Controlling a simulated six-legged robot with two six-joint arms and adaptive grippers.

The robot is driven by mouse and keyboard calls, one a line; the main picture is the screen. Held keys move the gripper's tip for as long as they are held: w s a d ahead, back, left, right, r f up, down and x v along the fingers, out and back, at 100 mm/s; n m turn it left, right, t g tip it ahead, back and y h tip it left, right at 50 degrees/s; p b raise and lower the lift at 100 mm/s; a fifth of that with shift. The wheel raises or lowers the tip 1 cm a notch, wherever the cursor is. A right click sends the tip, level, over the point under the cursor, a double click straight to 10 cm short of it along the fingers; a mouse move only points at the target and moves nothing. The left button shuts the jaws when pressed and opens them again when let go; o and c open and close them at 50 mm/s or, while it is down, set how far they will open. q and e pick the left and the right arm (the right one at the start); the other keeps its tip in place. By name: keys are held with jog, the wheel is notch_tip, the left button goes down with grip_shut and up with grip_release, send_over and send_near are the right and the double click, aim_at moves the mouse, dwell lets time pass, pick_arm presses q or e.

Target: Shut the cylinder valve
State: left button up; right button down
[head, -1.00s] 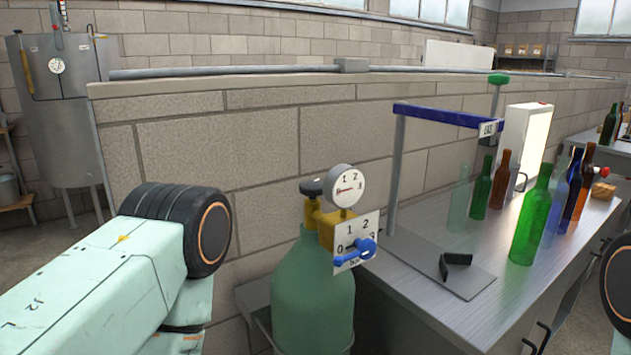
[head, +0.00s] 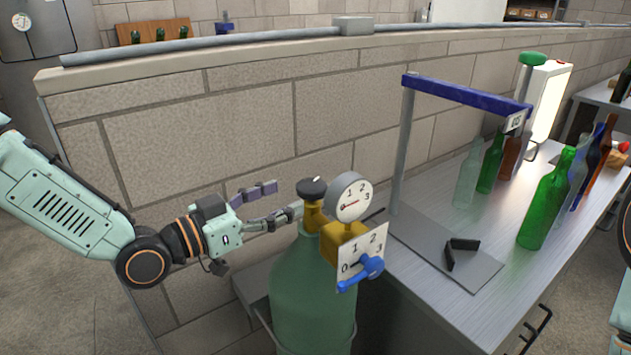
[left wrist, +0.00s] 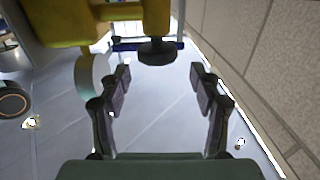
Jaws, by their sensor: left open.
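The green gas cylinder (head: 312,300) stands beside the workbench. On its brass-yellow valve (head: 312,217) sits a black round knob (head: 312,189), which also shows in the left wrist view (left wrist: 157,52). A round gauge (head: 350,197) with a red needle and a square 0-to-3 dial plate with a blue handle (head: 362,271) are on the yellow regulator (head: 342,242). My left gripper (head: 289,199) is open and empty, just left of the knob, its fingers pointing toward the valve. In the left wrist view the knob is ahead, between the finger lines. My right gripper is not in view.
A block wall (head: 200,130) runs behind the cylinder and my left arm. To the right, the metal workbench (head: 410,290) carries a stand with a blue crossbar (head: 465,95), a black angled piece (head: 460,252) and several bottles (head: 545,200). Floor is clear at left.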

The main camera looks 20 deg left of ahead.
aim_at(314, 183)
pick_arm(q)
jog(key=x, duration=0.1)
jog(key=b+x, duration=0.1)
jog(key=x, duration=0.1)
jog(key=shift+d+f, duration=0.15)
jog(key=shift+d, duration=0.3)
jog(key=shift+w+d, duration=0.2)
jog(key=shift+w, duration=0.5)
jog(key=shift+w+d+b, duration=0.3)
jog(key=shift+w+d, duration=0.15)
jog(key=shift+d, duration=0.15)
jog(key=shift+w+d, duration=0.3)
jog(key=shift+w, duration=0.15)
jog(key=shift+s+a, duration=0.1)
jog(key=shift+a, duration=0.25)
jog(key=shift+d, duration=0.25)
jog(key=c, duration=0.9)
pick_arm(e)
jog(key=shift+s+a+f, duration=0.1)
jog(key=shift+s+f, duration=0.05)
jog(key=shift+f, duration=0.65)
